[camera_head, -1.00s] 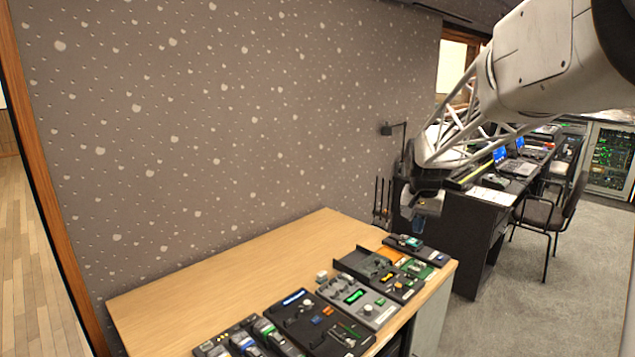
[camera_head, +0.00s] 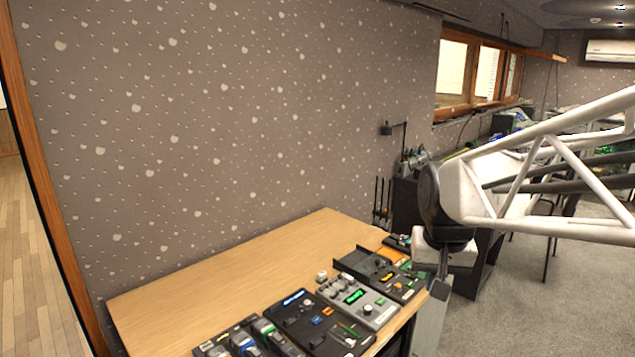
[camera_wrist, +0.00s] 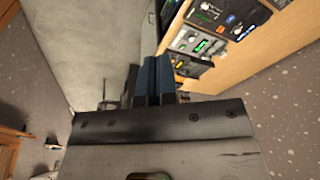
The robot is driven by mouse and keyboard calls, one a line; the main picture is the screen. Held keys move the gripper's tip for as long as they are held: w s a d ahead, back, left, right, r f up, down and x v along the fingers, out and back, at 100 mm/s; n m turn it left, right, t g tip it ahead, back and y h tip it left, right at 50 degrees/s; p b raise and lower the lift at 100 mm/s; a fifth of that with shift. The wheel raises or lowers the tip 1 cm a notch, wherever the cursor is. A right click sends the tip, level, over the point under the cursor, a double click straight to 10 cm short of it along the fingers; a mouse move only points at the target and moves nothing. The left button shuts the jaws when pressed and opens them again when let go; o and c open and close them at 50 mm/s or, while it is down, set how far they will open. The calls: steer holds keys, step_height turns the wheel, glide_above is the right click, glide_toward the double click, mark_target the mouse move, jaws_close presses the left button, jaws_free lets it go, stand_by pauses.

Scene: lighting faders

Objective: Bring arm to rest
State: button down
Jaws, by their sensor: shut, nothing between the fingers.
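My gripper (camera_head: 443,268) hangs down past the right end of the wooden table in the head view, and its fingertips are small there. In the wrist view its two blue-padded fingers (camera_wrist: 155,76) are together with nothing between them. My arm comes in from the right edge of the head view. The wooden table (camera_head: 215,280) holds a row of fader and control panels. The grey panel with a green display (camera_head: 358,303) and the dark panel with a blue-lit label (camera_head: 315,322) lie along its front. The gripper is apart from the panels.
A dark panel (camera_head: 380,272) lies near the table's right end, with small mixers (camera_head: 245,340) at the front. The back left of the tabletop is clear. A dotted wall (camera_head: 230,130) rises behind it. Grey carpet (camera_head: 525,320) is open to the right.

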steer(key=s+a+f+n, duration=0.1)
steer(key=s+f, duration=0.1)
steer(key=s, duration=0.5)
steer(key=s+f+n, duration=0.1)
steer(key=s+f, duration=0.1)
steer(key=s, duration=0.6)
steer(key=shift+s+a+f+t, duration=0.25)
steer(key=shift+s+a+t, duration=0.05)
steer(key=shift+a, duration=0.1)
steer(key=c, duration=1.8)
jaws_free()
